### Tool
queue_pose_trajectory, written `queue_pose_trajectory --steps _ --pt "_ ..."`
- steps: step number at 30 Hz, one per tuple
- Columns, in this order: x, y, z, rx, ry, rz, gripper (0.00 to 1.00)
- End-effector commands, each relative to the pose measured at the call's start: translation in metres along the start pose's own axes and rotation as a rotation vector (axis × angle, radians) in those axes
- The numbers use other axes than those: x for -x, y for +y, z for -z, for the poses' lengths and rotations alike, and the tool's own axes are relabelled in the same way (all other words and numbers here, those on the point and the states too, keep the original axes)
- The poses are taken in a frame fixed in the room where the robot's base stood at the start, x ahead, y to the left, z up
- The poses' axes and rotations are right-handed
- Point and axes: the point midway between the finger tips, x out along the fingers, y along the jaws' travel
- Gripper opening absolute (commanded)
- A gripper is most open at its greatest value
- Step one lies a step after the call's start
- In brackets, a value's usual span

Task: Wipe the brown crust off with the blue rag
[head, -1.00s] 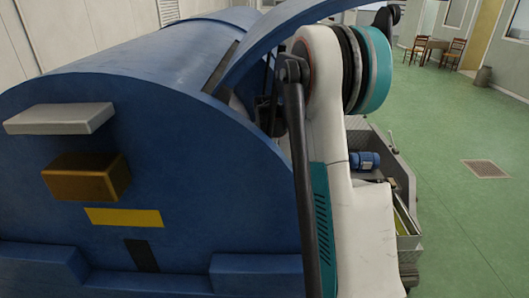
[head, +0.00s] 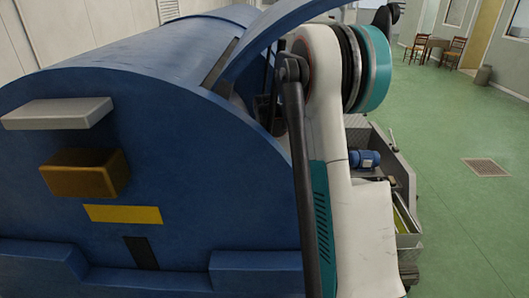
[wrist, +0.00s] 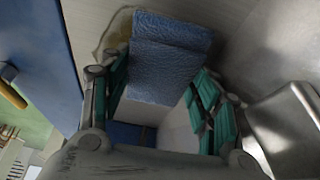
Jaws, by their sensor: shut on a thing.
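The blue rag (wrist: 172,62) is a textured, folded pad in the wrist view, held between the green-lined fingers of my gripper (wrist: 163,82). The rag lies against or very close to a pale surface; contact is hard to judge. A faint yellow-brown patch, likely the brown crust (wrist: 112,34), shows at the rag's upper left edge on that surface. The rag hides part of the patch, so its full extent is unclear. Neither the rag, the crust nor my gripper shows in the head view, where my own arm blocks the middle.
A large blue machine (head: 210,170) fills the left of the head view, with grey and brown blocks on its end. A rounded metal part (wrist: 288,125) is close on the right in the wrist view. Green floor (head: 455,110) is open at right, with a drain grate (head: 487,168).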

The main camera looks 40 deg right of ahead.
Motion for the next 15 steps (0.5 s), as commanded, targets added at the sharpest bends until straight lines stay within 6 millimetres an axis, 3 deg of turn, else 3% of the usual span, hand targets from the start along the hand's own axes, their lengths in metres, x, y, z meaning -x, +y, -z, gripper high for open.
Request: queue_pose_trajectory --steps 15 --pt "-0.0093 0.0000 -0.0038 0.000 0.000 0.000 0.37"
